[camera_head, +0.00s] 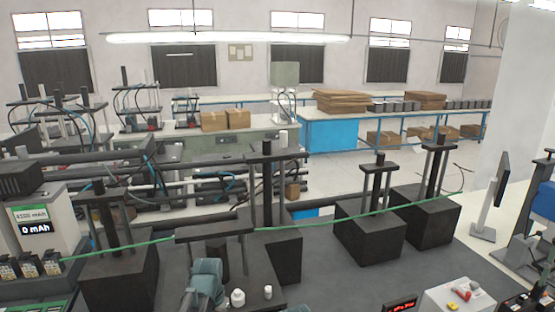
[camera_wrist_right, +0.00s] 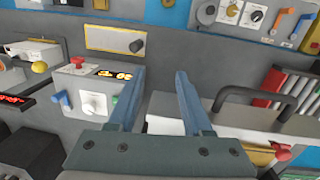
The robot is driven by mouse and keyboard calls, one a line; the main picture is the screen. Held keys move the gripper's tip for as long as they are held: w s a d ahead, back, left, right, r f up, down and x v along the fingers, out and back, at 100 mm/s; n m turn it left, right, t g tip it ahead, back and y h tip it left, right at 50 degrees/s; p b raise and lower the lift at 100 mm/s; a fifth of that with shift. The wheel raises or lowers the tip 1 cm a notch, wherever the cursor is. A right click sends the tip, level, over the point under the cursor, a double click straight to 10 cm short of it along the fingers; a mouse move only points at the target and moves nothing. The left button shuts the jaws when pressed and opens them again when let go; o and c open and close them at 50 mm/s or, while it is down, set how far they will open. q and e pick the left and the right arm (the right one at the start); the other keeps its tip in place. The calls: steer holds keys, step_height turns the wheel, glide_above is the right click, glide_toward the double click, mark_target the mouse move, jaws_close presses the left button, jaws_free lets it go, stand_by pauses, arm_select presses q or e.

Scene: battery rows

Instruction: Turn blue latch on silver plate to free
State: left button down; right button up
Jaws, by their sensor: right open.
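In the right wrist view, a blue latch (camera_wrist_right: 281,21) stands upright on a silver-grey plate (camera_wrist_right: 262,31) at the upper right, beside round dials and an orange lever. My right gripper (camera_wrist_right: 158,74) is open and empty, with its fingertips below and left of that plate, apart from it. Another blue lever (camera_wrist_right: 66,100) is on the side of a white box at the left. I cannot make out the latch or the right gripper in the head view. My left gripper is not visible there; only a teal arm part shows at the bottom.
A yellow-framed plate with a black knob (camera_wrist_right: 136,46) is above the fingers. The white box (camera_wrist_right: 95,83) carries a red button and dial. A black handle (camera_wrist_right: 292,98) and red-and-white items stand at the right. In the head view, black press stands (camera_head: 370,235) fill the bench.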

arm_select(q)
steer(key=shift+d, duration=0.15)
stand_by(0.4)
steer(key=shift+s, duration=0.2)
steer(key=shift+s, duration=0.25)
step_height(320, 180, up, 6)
steer(key=p, duration=0.6)
